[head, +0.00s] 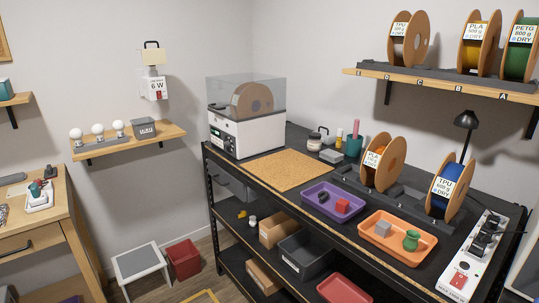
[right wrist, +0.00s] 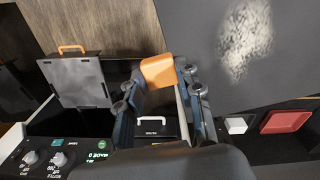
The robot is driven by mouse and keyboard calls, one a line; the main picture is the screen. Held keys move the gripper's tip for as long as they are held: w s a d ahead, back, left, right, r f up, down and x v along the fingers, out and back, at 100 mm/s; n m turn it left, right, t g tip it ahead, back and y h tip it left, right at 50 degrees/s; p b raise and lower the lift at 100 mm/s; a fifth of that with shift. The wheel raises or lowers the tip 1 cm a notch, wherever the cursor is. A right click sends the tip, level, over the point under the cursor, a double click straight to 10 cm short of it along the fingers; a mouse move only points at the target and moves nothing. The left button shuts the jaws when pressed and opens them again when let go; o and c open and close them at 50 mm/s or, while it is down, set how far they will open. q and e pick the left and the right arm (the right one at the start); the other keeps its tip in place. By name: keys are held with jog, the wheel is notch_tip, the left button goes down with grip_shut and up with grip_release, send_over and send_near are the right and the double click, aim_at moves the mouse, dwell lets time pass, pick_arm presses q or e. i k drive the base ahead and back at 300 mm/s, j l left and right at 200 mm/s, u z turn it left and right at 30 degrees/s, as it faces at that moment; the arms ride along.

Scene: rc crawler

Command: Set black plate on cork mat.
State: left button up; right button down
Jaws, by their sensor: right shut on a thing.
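The tan cork mat (head: 284,171) lies flat and bare on the dark bench top in the head view. In the right wrist view my right gripper (right wrist: 157,82) is shut on an orange tab. A large dark plate (right wrist: 285,55) with a whitish speckled patch fills the upper right beside the tab. It looks like the black plate, held by this tab; the join is partly hidden by the fingers. No plate and neither gripper shows in the head view.
A white machine with a clear cover (head: 246,125) stands left of the mat. A purple tray (head: 318,212) and an orange tray (head: 378,245) sit toward the front. The right wrist view shows a knobbed panel (right wrist: 50,155) and a grey flap (right wrist: 75,82) with an orange handle.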

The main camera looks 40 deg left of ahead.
aim_at(287, 167)
jog(key=i+j, duration=0.1)
jog(key=j, duration=0.3)
jog(key=i+j, duration=0.1)
jog(key=j, duration=0.3)
jog(key=i+j, duration=0.15)
jog(key=j, duration=0.25)
jog(key=i+j, duration=0.1)
jog(key=j, duration=0.25)
jog(key=i+j, duration=0.1)
jog(key=j, duration=0.3)
jog(key=i+j, duration=0.1)
jog(key=j, duration=0.3)
jog(key=i+j, duration=0.1)
jog(key=j, duration=0.3)
